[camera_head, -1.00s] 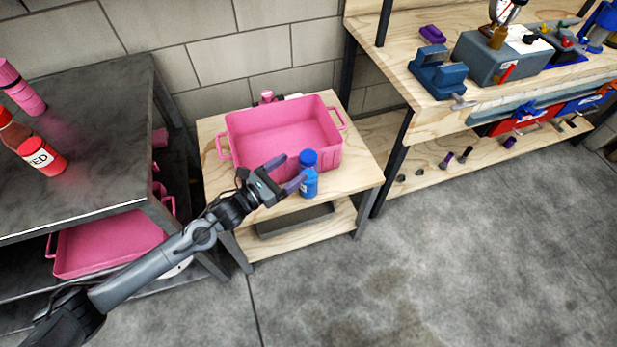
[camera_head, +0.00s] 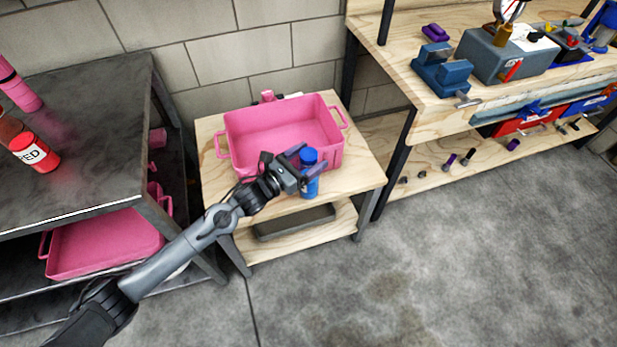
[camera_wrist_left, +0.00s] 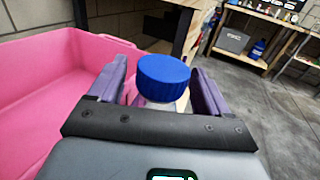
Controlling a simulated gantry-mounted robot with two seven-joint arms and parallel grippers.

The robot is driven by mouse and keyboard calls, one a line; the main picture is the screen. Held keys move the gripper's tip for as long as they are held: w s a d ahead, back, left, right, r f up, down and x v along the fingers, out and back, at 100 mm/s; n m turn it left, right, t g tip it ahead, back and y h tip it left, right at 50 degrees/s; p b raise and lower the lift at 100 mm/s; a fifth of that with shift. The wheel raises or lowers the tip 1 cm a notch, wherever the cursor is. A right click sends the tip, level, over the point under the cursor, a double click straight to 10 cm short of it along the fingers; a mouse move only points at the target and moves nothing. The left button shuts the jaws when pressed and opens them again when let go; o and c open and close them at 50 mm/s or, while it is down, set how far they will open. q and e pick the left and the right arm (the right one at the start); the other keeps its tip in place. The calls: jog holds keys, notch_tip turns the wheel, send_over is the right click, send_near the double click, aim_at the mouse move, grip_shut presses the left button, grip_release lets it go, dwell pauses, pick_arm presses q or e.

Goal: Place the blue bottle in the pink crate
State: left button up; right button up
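The blue bottle (camera_head: 310,188) with its blue cap stands upright near the front edge of a small wooden table, beside the pink crate. Its cap also shows in the left wrist view (camera_wrist_left: 164,77). The pink crate (camera_head: 332,158) is open, looks empty and sits on the same table; its wall shows at the left of the left wrist view (camera_wrist_left: 85,60). My left gripper (camera_head: 308,163) is open, with its purple fingers on either side of the bottle just below the cap. A gap shows between the left finger and the cap. My right gripper is out of view.
A dark metal table (camera_head: 85,125) with red and pink bottles stands at the left, another pink crate (camera_head: 105,243) below it. A wooden workbench (camera_head: 440,110) with tools stands at the right. The floor in front is clear.

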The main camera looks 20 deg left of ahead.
pick_arm(q)
grip_shut()
jog(key=shift+r, duration=0.2)
dwell(0.4)
